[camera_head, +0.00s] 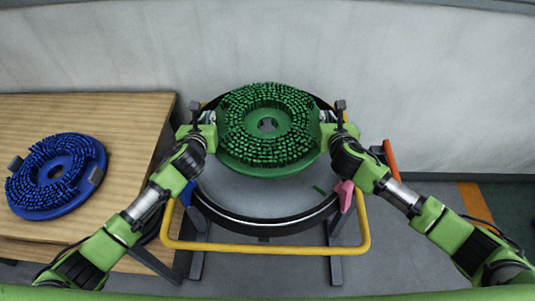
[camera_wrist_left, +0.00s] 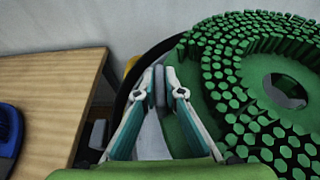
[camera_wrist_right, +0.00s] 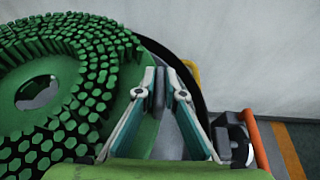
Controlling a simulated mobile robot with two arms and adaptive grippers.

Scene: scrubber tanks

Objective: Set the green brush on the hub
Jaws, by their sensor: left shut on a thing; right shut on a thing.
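The green brush (camera_head: 266,152) is a round disc with green bristles facing up and a hole in its middle. It hangs over the far part of a black ring frame (camera_head: 262,220). My left gripper (camera_head: 212,118) is shut on its left edge; the fingertips (camera_wrist_left: 160,84) meet at a small grey tab by the rim. My right gripper (camera_head: 327,117) is shut on its right edge in the same way, with fingertips (camera_wrist_right: 159,84) together at the rim. The hub is not clearly visible; the brush covers the middle. Contact below the brush cannot be told.
A yellow rail (camera_head: 265,249) runs round the front of the ring frame. A wooden table (camera_head: 125,120) on the left bears a blue brush (camera_head: 55,172). A pink part (camera_head: 345,194) sits at the ring's right, and an orange bar (camera_head: 390,160) stands beyond it. A grey wall is behind.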

